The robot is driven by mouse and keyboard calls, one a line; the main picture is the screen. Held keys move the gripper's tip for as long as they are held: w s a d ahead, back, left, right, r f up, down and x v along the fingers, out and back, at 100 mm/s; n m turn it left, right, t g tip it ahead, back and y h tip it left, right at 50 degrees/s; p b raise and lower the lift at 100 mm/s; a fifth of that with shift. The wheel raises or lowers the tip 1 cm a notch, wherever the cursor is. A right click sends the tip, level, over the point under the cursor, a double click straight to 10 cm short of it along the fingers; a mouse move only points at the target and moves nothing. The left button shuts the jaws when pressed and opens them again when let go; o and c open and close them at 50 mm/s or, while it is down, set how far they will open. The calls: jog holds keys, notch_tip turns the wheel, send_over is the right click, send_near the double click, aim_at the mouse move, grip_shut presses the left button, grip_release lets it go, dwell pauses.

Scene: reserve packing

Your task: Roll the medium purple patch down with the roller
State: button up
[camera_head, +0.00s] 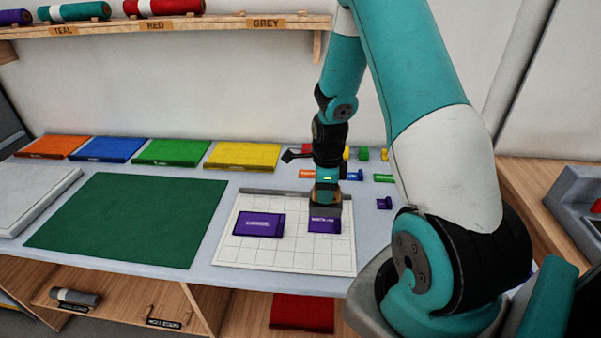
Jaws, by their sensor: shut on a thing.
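The medium purple patch (324,227) lies on the white gridded mat (285,259), its labelled front part showing and its back part hidden. My gripper (326,199) points straight down just above it. The gripper is shut on what looks like the roller (323,211), a dark grey head with a brownish part above it. The head is over the back of the patch and seems to touch it, though the contact is hard to see. A larger purple patch (258,224) lies to the left on the same mat. A small purple piece (384,203) lies to the right, off the mat.
A grey bar (275,192) lies along the mat's back edge. A green sheet (130,220) covers the table on the left. Orange, blue, green and yellow (242,155) stacks line the back. A dark tool (294,155) and small coloured pieces lie behind my gripper.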

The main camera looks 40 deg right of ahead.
jog(key=shift+w, duration=0.45)
jog(key=shift+w+f, duration=0.2)
jog(key=shift+f, duration=0.05)
notch_tip(320, 180, down, 6)
jog(key=b, duration=0.5)
jog(key=shift+r, duration=0.15)
jog(key=shift+f+b, duration=0.3)
jog(key=shift+f, duration=0.15)
jog(key=shift+a, duration=0.1)
dwell(0.3)
jog(key=shift+w+a+f, duration=0.1)
jog(key=shift+w+a, duration=0.55)
jog(key=shift+w, duration=0.05)
jog(key=shift+w+a+r, duration=0.2)
jog(key=shift+w+a, duration=1.1)
jog(key=shift+w, duration=0.15)
jog(key=shift+w+a, duration=0.1)
jog(key=shift+w, duration=0.05)
jog(key=shift+w+f, duration=0.1)
